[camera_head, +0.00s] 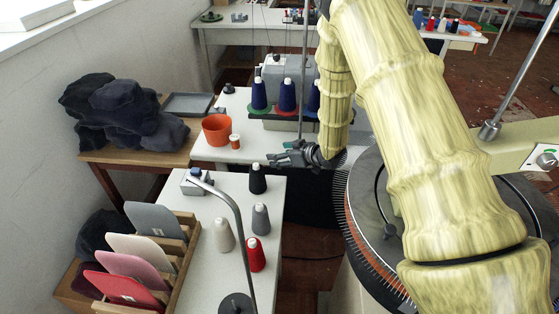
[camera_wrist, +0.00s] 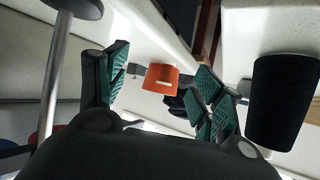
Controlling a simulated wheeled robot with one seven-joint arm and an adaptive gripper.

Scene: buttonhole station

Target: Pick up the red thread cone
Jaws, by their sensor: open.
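The red thread cone (camera_head: 256,255) stands upright on the white table (camera_head: 200,283) in the head view, at the front right of a small group of cones. A grey cone (camera_head: 261,219), a cream cone (camera_head: 223,235) and a black cone (camera_head: 258,178) stand behind or beside it. The red cone cannot be made out clearly there.
A lamp-like metal rod (camera_head: 233,210) arches over the table left of the red cone. A wooden rack (camera_head: 175,262) holds coloured panels at left. An orange pot (camera_head: 216,130) stands behind. A large round machine (camera_head: 365,225) is at right. A dark cone (camera_wrist: 283,102) is close in the wrist view.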

